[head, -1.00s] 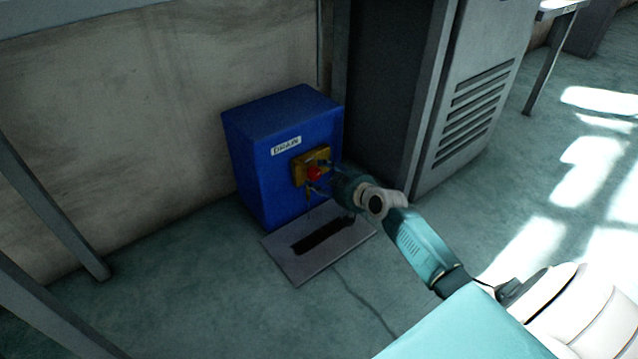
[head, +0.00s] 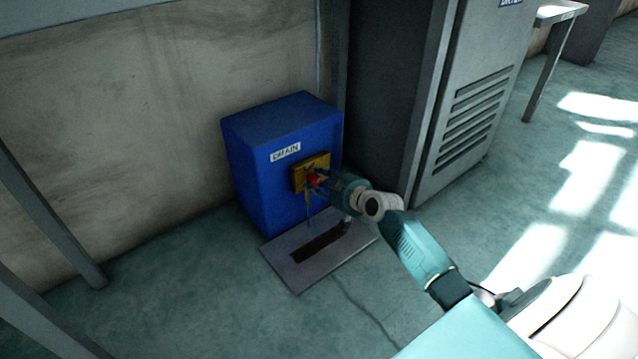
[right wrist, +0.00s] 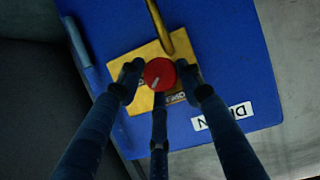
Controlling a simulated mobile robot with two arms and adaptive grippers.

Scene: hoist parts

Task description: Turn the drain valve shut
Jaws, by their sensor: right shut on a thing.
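The drain valve's round red knob (head: 313,180) sits on a yellow plate (head: 299,179) on the front of a blue box (head: 252,168) labelled DRAIN (head: 285,152). My right gripper (head: 317,180) is at the knob, shut on it. In the right wrist view the red knob (right wrist: 159,72) lies between my dark fingers, one on each side and a third below. A pale mark shows on its face. Part of the lettering on the yellow plate (right wrist: 130,66) is hidden by the fingers. My left gripper is not in view.
A grey floor plate with a dark slot (head: 282,258) lies before the box. A grey cabinet with vents (head: 468,105) stands close on the right. A yellow pipe (head: 308,203) hangs below the plate.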

